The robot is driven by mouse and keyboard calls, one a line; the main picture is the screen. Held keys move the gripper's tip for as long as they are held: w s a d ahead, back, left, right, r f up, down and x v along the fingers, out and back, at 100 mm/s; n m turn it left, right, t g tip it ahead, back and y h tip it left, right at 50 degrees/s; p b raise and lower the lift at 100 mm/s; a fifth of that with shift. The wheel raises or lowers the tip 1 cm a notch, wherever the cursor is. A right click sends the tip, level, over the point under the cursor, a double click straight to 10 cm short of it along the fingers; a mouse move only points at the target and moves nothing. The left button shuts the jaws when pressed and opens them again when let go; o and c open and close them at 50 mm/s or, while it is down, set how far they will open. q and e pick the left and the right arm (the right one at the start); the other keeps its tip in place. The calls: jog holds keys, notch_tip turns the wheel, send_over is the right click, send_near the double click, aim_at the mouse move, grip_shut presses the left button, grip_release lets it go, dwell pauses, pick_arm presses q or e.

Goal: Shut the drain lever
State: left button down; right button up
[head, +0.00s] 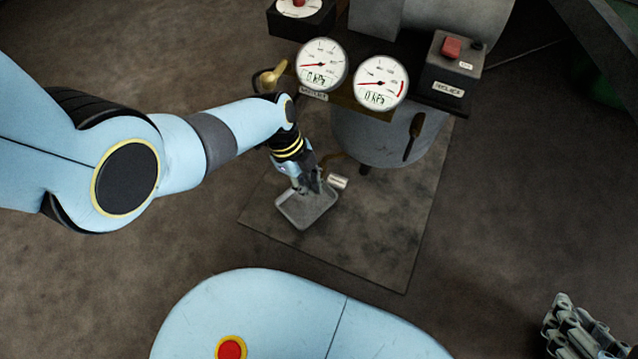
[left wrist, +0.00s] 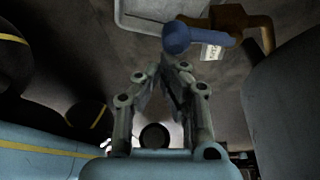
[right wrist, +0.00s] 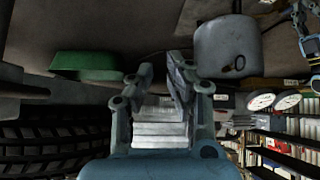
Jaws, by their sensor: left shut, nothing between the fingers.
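The drain lever shows in the left wrist view as a blue handle (left wrist: 177,38) on a brown-brass valve (left wrist: 232,22). A small tag (left wrist: 212,51) hangs beside it. In the head view the tag (head: 338,182) shows under the tank, and my left gripper largely hides the lever. My left gripper (head: 310,186) is shut and empty, close to the valve and above a grey tray (head: 290,212). In the left wrist view its fingertips (left wrist: 160,68) sit just below the blue handle; contact cannot be told. My right gripper (head: 578,328) is far away at the lower right; its fingers (right wrist: 160,70) hold nothing visible.
The grey tank (head: 380,135) stands on a dark floor mat (head: 375,250), with two round gauges (head: 321,64) (head: 381,82) above. A red-button box (head: 450,65) is at the right and a brass handle (head: 272,78) at the left. The floor right of the mat is clear.

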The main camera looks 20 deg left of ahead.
pick_arm(q)
jog(key=shift+d, duration=0.1)
